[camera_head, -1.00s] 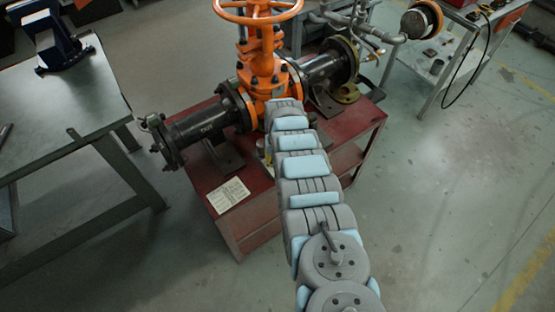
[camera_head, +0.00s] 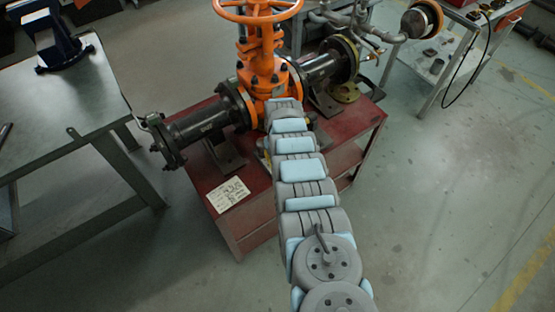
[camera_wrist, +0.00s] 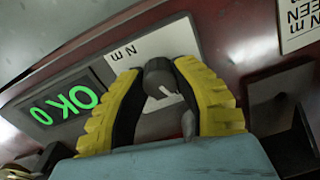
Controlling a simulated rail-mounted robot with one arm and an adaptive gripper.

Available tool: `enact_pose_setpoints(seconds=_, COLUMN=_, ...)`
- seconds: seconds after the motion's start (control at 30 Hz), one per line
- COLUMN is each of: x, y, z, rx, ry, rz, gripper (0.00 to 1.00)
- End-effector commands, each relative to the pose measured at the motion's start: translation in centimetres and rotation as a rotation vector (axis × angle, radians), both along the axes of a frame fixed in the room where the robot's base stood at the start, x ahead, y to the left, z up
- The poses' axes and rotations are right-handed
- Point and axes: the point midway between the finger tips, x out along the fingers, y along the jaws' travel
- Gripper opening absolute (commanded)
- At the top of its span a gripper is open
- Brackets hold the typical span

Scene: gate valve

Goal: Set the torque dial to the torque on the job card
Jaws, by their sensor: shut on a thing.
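The torque dial (camera_wrist: 160,80) is a dark round knob with a pale pointer line, in the middle of the wrist view. My gripper (camera_wrist: 158,70) has its yellow ribbed fingers on both sides of the knob, shut on it. A white scale plate (camera_wrist: 150,43) marked "N m" lies behind the dial, partly covered by the fingers. The job card (camera_head: 228,192) lies on the red stand's top in the head view, its writing too small to read. In the head view my arm hides dial and gripper.
A display (camera_wrist: 62,105) left of the dial shows green "OK 0", upside down. An orange gate valve (camera_head: 262,65) with dark flanged pipes stands on the red stand (camera_head: 240,222). A workbench (camera_head: 75,100) is at left. The floor at right is clear.

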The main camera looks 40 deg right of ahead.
Motion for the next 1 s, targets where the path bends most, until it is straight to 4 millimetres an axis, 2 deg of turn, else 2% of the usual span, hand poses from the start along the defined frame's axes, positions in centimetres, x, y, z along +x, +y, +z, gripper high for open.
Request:
enact_pose_setpoints(seconds=0.07, x=-0.1, y=0.0, z=-0.2, rx=0.000, ry=0.000, rz=-0.001, gripper=0.00)
enact_pose_setpoints(seconds=0.1, x=0.0, y=0.0, z=-0.2, rx=0.000, ry=0.000, rz=-0.001, gripper=0.40)
enact_pose_setpoints(seconds=0.17, x=0.0, y=0.0, z=-0.2, rx=0.000, ry=0.000, rz=-0.001, gripper=0.57)
enact_pose_setpoints(seconds=0.2, x=0.0, y=0.0, z=-0.2, rx=0.000, ry=0.000, rz=-0.001, gripper=0.60)
enact_pose_setpoints(seconds=0.6, x=0.1, y=0.0, z=0.2, rx=0.002, ry=-0.002, rz=-0.002, gripper=0.60)
enact_pose_setpoints(seconds=1.0, x=0.2, y=-0.1, z=2.0, rx=0.006, ry=-0.005, rz=-0.004, gripper=0.60)
